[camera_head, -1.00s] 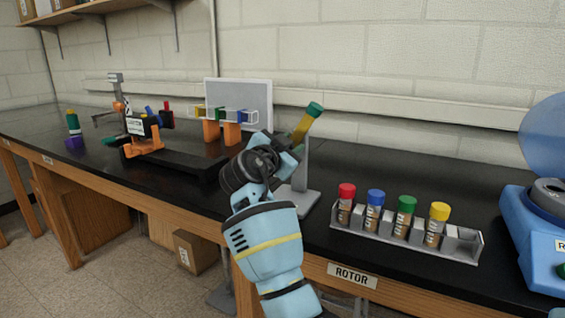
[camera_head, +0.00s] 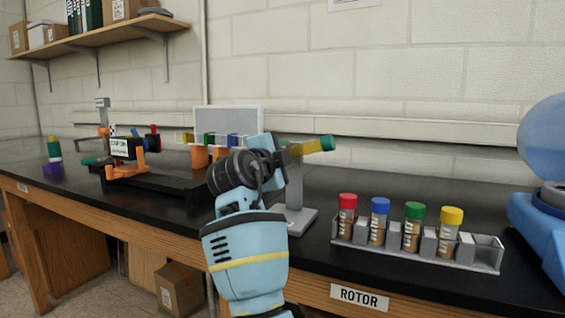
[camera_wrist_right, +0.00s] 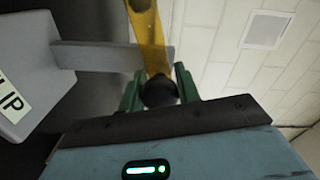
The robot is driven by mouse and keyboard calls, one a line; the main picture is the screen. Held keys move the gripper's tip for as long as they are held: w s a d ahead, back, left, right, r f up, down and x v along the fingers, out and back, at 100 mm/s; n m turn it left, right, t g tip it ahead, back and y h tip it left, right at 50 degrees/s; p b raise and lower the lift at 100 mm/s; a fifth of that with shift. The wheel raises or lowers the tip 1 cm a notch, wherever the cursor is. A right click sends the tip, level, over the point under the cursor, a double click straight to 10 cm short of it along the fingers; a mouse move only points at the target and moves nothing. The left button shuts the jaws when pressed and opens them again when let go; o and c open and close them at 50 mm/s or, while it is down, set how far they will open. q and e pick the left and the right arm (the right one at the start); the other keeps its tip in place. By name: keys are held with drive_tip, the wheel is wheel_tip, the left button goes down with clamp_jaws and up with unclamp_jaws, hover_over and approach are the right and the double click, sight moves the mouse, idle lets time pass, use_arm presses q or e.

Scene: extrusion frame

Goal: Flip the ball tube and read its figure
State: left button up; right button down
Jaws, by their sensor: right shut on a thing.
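The ball tube (camera_head: 310,147) is yellow with a green end at the right, and lies nearly level in the head view. My right gripper (camera_head: 283,154) is shut on its left end, above the bench. In the wrist view the yellow tube (camera_wrist_right: 150,35) runs up from a dark round end, which sits between the two green fingers of my right gripper (camera_wrist_right: 159,88). A grey stand (camera_head: 296,217) rises just behind the gripper; whether the tube touches it I cannot tell. No figure on the tube is readable. My left gripper is out of view.
A grey rack (camera_head: 486,256) holds red, blue, green and yellow capped tubes at the front right. A blue rotor machine (camera_head: 545,225) stands at the far right. An orange-and-black device (camera_head: 125,165) and a rack of coloured pieces stand at left. Bench behind the rack is clear.

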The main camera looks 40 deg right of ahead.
idle(0.3)
drive_tip(key=c, duration=1)
unclamp_jaws()
drive_tip(key=shift+c, duration=0.2)
drive_tip(key=v, duration=0.8)
